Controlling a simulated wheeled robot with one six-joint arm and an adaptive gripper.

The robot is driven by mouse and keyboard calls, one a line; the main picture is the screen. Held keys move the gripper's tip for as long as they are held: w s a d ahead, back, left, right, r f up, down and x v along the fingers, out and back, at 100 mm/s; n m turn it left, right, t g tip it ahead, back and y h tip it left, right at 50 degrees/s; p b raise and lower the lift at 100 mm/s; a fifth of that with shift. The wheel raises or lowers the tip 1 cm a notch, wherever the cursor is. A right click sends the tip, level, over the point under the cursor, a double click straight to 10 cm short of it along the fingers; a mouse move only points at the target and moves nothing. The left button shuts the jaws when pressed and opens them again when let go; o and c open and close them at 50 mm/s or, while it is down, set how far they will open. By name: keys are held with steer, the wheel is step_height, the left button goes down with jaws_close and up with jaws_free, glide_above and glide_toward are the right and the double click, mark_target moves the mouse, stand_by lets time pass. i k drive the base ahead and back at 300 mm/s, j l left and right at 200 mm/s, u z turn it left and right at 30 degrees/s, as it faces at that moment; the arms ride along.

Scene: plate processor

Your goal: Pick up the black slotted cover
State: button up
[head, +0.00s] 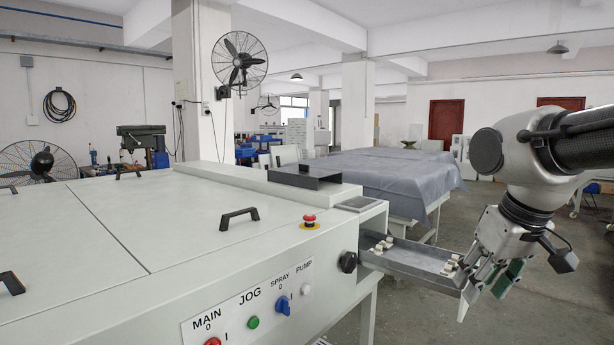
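A black cover (305,178) sits on top of the pale grey machine (180,220), at its right end near the back edge. My gripper (485,287) hangs at the right, pointing down, beside the outer end of the machine's metal tray. It is well to the right of the cover and lower, apart from it. A green piece (508,278) shows at the gripper's fingers; whether it is held cannot be told.
The metal tray (415,262) with small pale rollers juts from the machine's right end. A red emergency button (309,221), a grey pad (360,204) and black handles (239,216) stand on the machine's top. A table under a grey cloth (390,176) stands behind. Floor is open at right.

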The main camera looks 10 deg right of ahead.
mark_target(302, 177)
steer(key=i+l+z, duration=0.2)
steer(key=l+z, duration=0.2)
steer(key=i+l+z, duration=0.2)
steer(key=z, duration=0.2)
steer(key=i+l+z, duration=0.15)
steer(key=i+z, duration=0.25)
steer(key=i+l+z, duration=0.2)
steer(key=z, duration=0.2)
steer(key=i+z, duration=0.4)
steer(key=i+u, duration=0.1)
steer(key=i, duration=0.4)
steer(key=i+l+u, duration=0.15)
steer(key=i, duration=0.35)
steer(key=i+j+u, duration=0.15)
steer(key=i+u, duration=0.35)
steer(key=i+l+u, duration=0.1)
steer(key=i+u, duration=0.35)
steer(key=i, duration=0.2)
steer(key=i+l+u, duration=0.3)
steer(key=i+u, duration=0.2)
steer(key=i+j+u, duration=0.1)
steer(key=u, duration=0.35)
steer(key=i+u, duration=0.25)
steer(key=u, duration=0.2)
steer(key=i+u, duration=0.2)
steer(key=u, duration=0.25)
steer(key=i+l+u, duration=0.15)
steer(key=u, duration=0.3)
steer(key=i+l+u, duration=0.15)
steer(key=u, duration=0.3)
